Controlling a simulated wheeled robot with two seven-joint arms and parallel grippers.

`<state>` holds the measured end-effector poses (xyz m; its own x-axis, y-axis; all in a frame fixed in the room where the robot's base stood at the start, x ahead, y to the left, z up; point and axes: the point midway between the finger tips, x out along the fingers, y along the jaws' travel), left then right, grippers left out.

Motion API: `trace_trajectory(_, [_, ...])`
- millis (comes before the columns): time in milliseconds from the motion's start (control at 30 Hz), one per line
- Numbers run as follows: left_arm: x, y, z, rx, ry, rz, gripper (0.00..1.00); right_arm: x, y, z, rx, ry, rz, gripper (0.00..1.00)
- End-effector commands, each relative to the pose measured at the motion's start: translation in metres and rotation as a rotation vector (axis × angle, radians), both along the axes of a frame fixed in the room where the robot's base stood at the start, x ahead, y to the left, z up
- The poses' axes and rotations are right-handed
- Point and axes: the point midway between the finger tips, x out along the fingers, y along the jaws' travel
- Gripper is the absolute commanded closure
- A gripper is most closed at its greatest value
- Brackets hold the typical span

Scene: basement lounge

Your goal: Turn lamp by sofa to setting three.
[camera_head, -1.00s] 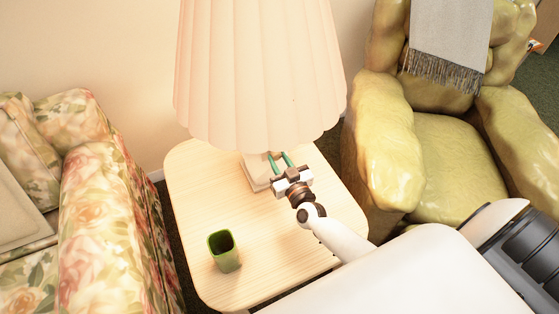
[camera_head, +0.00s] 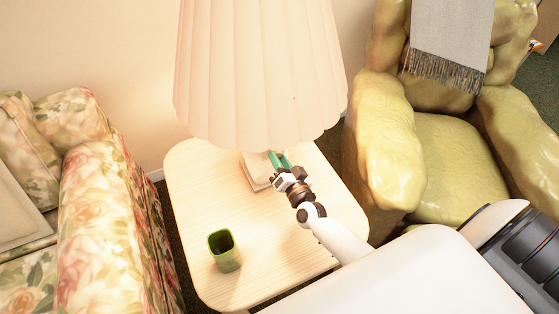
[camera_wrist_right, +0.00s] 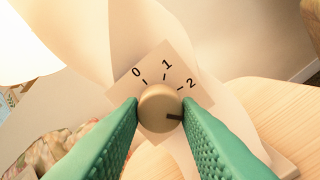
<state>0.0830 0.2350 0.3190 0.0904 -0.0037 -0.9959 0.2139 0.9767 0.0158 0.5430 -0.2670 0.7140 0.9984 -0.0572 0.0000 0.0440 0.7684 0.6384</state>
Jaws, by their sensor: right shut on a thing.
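The lamp (camera_head: 258,75) has a large pleated pinkish shade and a pale base (camera_head: 254,172), standing on the wooden side table beside the sofa (camera_head: 100,220). In the right wrist view, a round brass knob (camera_wrist_right: 158,105) sits on a tilted plate (camera_wrist_right: 150,76) marked 0, 1 and 2. The knob's dark pointer aims right and slightly down, past the 2. No 3 is visible; the right finger covers part of the plate there. My right gripper (camera_head: 279,160) has its green fingers on both sides of the knob, shut on it. My left gripper is not in view.
A green cup (camera_head: 224,251) stands near the front left of the side table (camera_head: 190,190). A yellow-green armchair (camera_head: 450,160) with a grey throw (camera_head: 450,40) stands to the right. The tabletop between cup and lamp base is clear.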

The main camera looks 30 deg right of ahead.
Motion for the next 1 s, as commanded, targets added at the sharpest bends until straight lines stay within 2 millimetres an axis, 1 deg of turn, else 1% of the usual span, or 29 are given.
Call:
trace_trajectory(200, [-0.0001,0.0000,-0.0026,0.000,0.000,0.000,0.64,-0.0004,0.0002,-0.0007,0.118,-0.006,-0.001,0.93])
trace_trajectory(400, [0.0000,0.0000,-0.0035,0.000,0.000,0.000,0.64,-0.0004,0.0003,-0.0004,0.176,-0.009,-0.001,0.93])
trace_trajectory(933, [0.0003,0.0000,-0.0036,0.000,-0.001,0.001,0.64,-0.0004,0.0003,-0.0004,0.198,-0.010,0.000,0.93])
trace_trajectory(967, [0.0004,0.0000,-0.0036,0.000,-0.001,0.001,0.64,-0.0005,0.0003,-0.0005,0.198,-0.010,0.000,0.65])
trace_trajectory(1000, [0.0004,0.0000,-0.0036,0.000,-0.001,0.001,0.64,-0.0004,0.0003,-0.0004,0.198,-0.010,0.000,0.59])
